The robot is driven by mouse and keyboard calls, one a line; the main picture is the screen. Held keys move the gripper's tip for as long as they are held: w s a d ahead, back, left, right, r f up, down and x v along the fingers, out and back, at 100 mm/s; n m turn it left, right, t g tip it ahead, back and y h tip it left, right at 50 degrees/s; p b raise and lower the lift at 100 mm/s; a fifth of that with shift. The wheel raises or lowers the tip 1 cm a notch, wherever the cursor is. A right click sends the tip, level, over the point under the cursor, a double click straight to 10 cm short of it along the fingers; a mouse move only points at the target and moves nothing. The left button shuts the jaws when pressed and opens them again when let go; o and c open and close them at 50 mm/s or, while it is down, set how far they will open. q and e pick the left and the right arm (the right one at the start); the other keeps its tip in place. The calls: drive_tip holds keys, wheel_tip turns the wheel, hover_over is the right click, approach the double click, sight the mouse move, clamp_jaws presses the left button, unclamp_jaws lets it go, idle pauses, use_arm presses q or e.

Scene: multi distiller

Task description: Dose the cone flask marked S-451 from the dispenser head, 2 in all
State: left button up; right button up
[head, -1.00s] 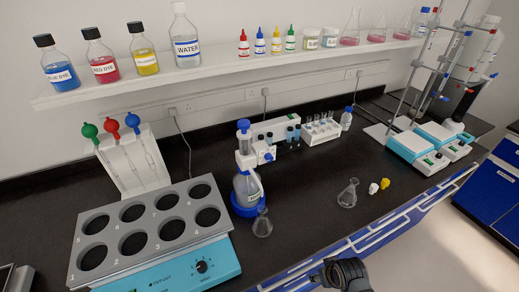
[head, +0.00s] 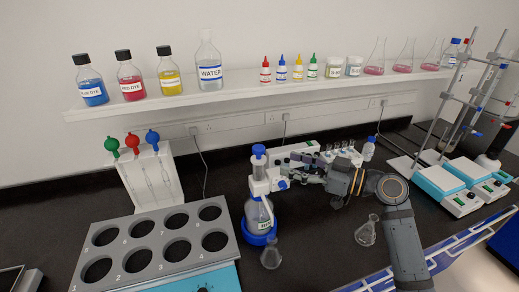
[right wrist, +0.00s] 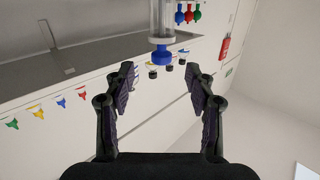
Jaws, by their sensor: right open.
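The dispenser (head: 258,217) is a bottle on a blue base with a white head (head: 262,186) and a blue-topped plunger (head: 259,151). A clear cone flask (head: 271,256) stands in front of its base, and another cone flask (head: 366,233) stands further right. I cannot read a mark on either. My right gripper (head: 299,170) is open and empty, just right of the dispenser head, pointing at it. In the right wrist view, a clear cylinder with a blue end (right wrist: 162,56) shows ahead of the open fingers (right wrist: 162,80), beyond their tips. My left gripper is not in view.
A grey rack with several holes (head: 119,276) fills the front left. A pipette stand (head: 130,182) stands behind it. Dye bottles and a water bottle (head: 208,76) line the shelf (head: 240,99). Stirrers with stands (head: 449,193) are at right. Bench space between the flasks looks clear.

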sight(262, 148)
drive_tip(key=shift+y, duration=0.3)
drive_tip(key=p+x, duration=0.1)
drive_tip(key=x, duration=0.2)
drive_tip(key=r+p+x, duration=0.1)
drive_tip(key=p+x, duration=0.1)
drive_tip(key=x, duration=0.1)
drive_tip(key=r+p+x, duration=0.1)
drive_tip(key=p+x, duration=0.1)
drive_tip(key=x, duration=0.1)
drive_tip(key=shift+a+r, duration=0.15)
drive_tip(key=shift+a, duration=0.15)
drive_tip(key=shift+w+a, duration=0.3)
drive_tip(key=shift+a, duration=0.1)
drive_tip(key=shift+f, duration=0.25)
clamp_jaws()
